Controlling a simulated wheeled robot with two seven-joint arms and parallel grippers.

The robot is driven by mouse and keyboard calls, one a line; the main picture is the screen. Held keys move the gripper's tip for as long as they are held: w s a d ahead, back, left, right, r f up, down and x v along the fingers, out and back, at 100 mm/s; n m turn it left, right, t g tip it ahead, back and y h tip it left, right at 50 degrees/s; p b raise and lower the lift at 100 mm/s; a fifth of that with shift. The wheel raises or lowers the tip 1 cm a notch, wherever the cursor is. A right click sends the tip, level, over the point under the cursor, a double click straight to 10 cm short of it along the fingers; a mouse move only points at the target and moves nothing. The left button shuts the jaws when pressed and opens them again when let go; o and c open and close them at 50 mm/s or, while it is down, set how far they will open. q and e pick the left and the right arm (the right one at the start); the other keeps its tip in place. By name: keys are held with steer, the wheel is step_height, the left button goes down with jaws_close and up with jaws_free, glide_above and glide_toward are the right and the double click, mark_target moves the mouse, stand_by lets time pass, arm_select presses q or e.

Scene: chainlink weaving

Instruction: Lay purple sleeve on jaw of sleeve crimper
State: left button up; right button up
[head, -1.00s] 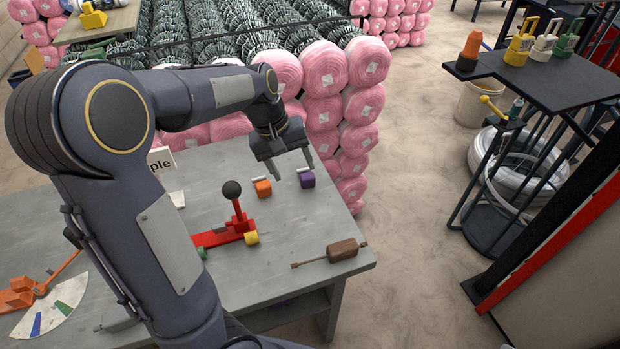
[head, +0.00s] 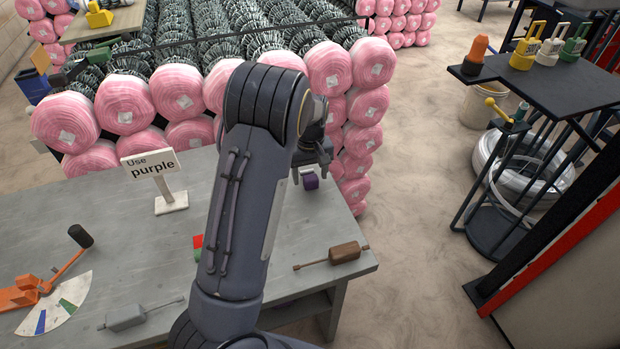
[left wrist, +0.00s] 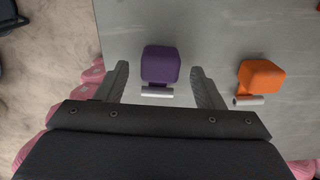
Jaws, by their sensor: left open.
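The purple sleeve (head: 311,182), a small block with a pale metal tube at one side, rests on the grey table. It also shows in the left wrist view (left wrist: 161,64). My left gripper (head: 312,164) is over it, open. In the left wrist view its two fingers (left wrist: 160,82) stand on either side of the sleeve with gaps. Whether they are at its height I cannot tell. The red sleeve crimper (head: 197,242) is almost wholly hidden behind my left arm; its jaw is not visible. My right gripper is not in view.
An orange sleeve (left wrist: 261,78) lies to the right in the left wrist view. A sign (head: 151,166) reads "Use purple". Pink rolls (head: 180,92) stand behind.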

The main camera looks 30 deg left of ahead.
arm_select(q)
steer(key=shift+f, duration=0.65)
steer(key=c, duration=1.1)
steer(key=shift+o, duration=0.2)
steer(key=shift+r, duration=0.1)
